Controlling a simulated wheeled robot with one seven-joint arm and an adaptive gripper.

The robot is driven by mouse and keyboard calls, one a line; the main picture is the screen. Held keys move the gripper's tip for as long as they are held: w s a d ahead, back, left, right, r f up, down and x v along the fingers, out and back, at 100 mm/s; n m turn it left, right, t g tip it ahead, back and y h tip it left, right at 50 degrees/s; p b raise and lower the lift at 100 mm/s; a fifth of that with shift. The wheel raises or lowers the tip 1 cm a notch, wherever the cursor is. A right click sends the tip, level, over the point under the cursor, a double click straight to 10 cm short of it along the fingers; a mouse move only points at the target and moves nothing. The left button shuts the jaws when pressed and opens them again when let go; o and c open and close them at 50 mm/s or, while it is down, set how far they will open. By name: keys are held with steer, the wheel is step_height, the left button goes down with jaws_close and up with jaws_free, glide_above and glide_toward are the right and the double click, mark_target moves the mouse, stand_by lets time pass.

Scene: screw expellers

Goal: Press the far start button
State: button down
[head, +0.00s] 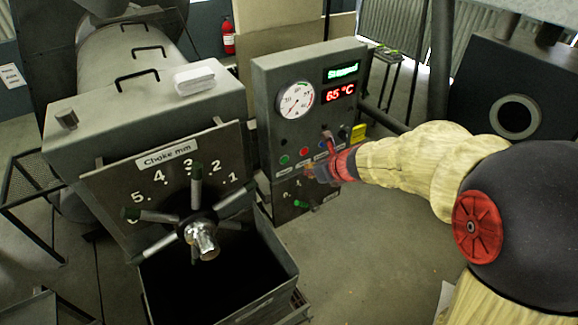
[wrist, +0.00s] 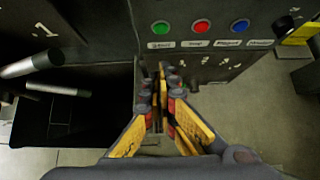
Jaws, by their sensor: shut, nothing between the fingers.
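The control panel (head: 262,100) stands right of the choke dial and its display reads "Stopped". A green button (head: 284,159) and a red button (head: 304,151) sit in its lower row. The wrist view shows green (wrist: 160,27), red (wrist: 201,26) and blue (wrist: 240,25) buttons over small labels, the green one's too blurred to read surely. My gripper (head: 314,172) is shut and empty, in front of the panel's lower part. In the wrist view its fingertips (wrist: 163,72) lie below the green button, apart from it. I cannot tell whether this is the far panel.
The choke plate (head: 112,190) with a spoked handwheel (head: 202,238) stands left, above an open dark bin (head: 275,258). A small green part (head: 300,203) shows on the lower panel. A dark machine (head: 470,75) stands right. Floor is clear below the panel.

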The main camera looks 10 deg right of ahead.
mark_target(285, 160)
steer(key=shift+w+a+r+b+x, duration=0.15)
steer(key=shift+w+r+x, duration=0.2)
steer(key=shift+x, duration=1.8)
steer(key=shift+w+a+r+b+x, duration=0.1)
steer(key=shift+w+r+x, duration=0.2)
steer(key=shift+x, duration=1.8)
steer(key=shift+w+a+r+b+x, duration=0.15)
steer(key=shift+w+r+x, duration=0.2)
steer(key=shift+x, duration=1.8)
